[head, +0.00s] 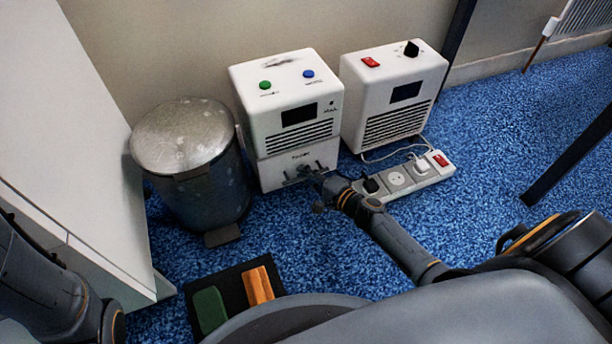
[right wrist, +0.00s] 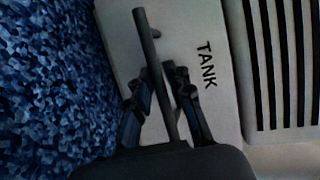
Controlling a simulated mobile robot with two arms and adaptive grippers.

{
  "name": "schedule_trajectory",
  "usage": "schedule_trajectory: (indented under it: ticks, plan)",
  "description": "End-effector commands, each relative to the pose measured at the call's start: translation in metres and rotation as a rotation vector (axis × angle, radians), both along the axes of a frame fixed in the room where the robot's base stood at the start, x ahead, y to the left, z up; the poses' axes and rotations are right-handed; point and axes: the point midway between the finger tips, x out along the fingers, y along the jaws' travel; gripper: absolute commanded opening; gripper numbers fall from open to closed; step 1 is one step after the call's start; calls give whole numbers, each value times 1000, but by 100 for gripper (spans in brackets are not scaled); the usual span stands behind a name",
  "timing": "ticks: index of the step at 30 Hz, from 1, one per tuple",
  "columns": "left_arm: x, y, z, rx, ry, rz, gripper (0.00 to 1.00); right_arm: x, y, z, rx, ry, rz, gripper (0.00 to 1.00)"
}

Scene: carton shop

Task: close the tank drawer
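The tank drawer (head: 272,174) is the white lower front of a white machine (head: 268,105) with a green and a blue button. In the head view I cannot tell how far it stands out from the body. Its white front with the word TANK (right wrist: 218,100) fills the middle of the right wrist view. My right gripper (head: 310,175) is at the drawer's front. In the right wrist view, its fingers (right wrist: 160,78) close in from both sides on the dark handle bar (right wrist: 145,32), which runs between them. My left arm is at the lower left; its gripper is out of view.
A metal pedal bin (head: 200,180) stands left of the machine. A second white machine (head: 385,110) and a power strip (head: 428,172) with plugs are on the right. A dark mat (head: 236,281) with a green and an orange block lies in front. Blue carpet is free at right.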

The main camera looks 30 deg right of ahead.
Motion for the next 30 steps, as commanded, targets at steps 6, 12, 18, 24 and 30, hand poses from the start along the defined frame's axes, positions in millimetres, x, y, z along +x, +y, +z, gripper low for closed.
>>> schedule_trajectory:
  ticks: [6,12,18,24,30]
  plan:
    - [0,0,0,-1,1,0,40,0,1,1,1,-2,3,21]
    - [1,0,0,-1,2,0,40,-13,-3,2,2,0,4,21]
    - [0,0,0,-1,0,0,40,-52,-16,9,1,1,3,21]
    - [0,0,0,0,-1,0,40,-88,-30,16,1,2,2,21]
    - [0,0,0,0,-1,0,40,-108,-37,21,2,-1,2,21]
